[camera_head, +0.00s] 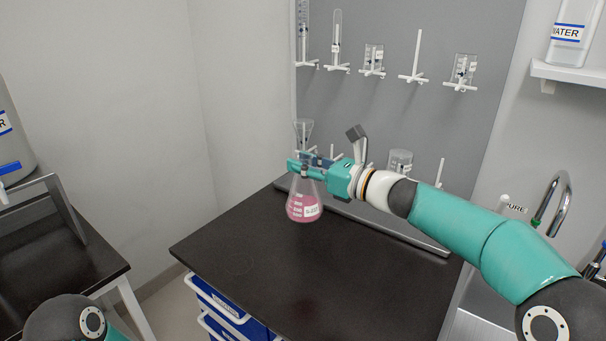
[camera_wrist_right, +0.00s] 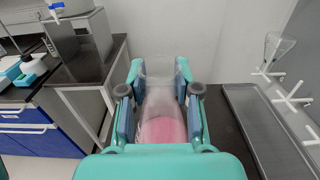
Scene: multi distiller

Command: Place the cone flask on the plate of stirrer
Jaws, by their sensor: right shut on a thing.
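The cone flask (camera_head: 304,205) is clear glass with pink liquid in its lower part and a white label. My right gripper (camera_head: 305,168) is shut on its upper part, near the neck, and the flask hangs upright. In the right wrist view the flask (camera_wrist_right: 160,125) sits between the two fingers of the right gripper (camera_wrist_right: 158,92). It appears held above the black bench top; the exact height is hard to tell. The left gripper is not in view; only part of my left arm shows at the bottom left. I cannot make out a stirrer plate in the head view.
A grey drying rack (camera_head: 400,110) with white pegs and several glass pieces stands behind the flask. The black bench top (camera_head: 290,270) is clear in front. Another dark bench (camera_head: 60,255) with equipment is at the left, across a gap. A sink tap (camera_head: 555,200) is at the right.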

